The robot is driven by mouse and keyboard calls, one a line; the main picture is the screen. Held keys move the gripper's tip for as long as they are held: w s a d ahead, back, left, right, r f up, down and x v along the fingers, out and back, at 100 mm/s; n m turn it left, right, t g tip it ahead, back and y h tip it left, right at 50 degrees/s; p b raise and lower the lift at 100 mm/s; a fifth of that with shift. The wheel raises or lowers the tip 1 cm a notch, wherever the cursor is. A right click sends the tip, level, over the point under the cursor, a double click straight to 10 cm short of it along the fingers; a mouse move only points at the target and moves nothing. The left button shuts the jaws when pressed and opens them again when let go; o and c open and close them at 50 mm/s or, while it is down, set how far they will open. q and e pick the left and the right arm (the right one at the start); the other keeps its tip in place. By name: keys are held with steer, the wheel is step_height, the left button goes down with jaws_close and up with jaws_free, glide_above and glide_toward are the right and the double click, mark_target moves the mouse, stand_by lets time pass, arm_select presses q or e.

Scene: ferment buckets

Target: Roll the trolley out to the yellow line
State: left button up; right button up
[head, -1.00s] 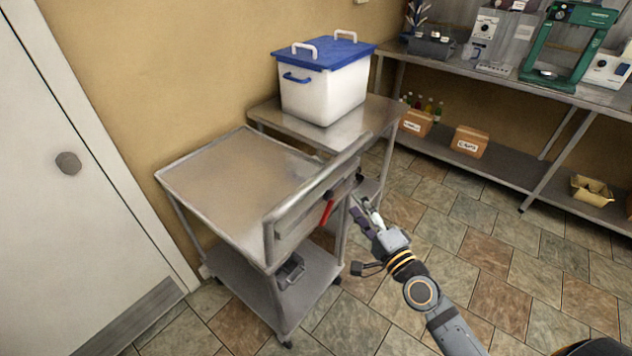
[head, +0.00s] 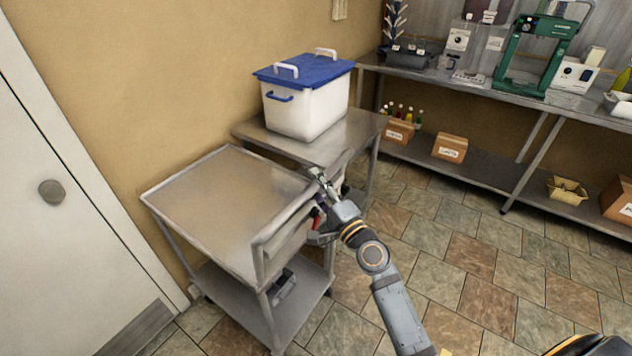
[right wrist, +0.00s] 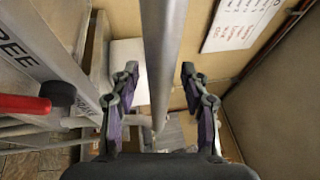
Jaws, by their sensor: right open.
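The steel trolley (head: 225,205) stands by the wall with an empty top tray. Its push handle (head: 268,243) is on the near right side, with a red lever (head: 318,222) by it. My right gripper (head: 319,178) is at the far end of the handle. In the right wrist view, the handle bar (right wrist: 163,55) runs between the two open fingers (right wrist: 160,73), with a gap on each side. The red lever (right wrist: 22,104) shows at left beside a panel lettered "REE". I cannot make out the yellow line. My left gripper is out of view.
A steel table (head: 355,130) behind the trolley bears a white tub (head: 308,108) with a blue lid. A door (head: 60,240) is at left. A shelf unit (head: 475,175) with boxes and equipment lines the right. Tiled floor (head: 470,270) at right is clear.

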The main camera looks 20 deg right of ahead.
steer(key=shift+c, duration=0.2)
jaws_close()
steer(key=shift+w+f, duration=0.1)
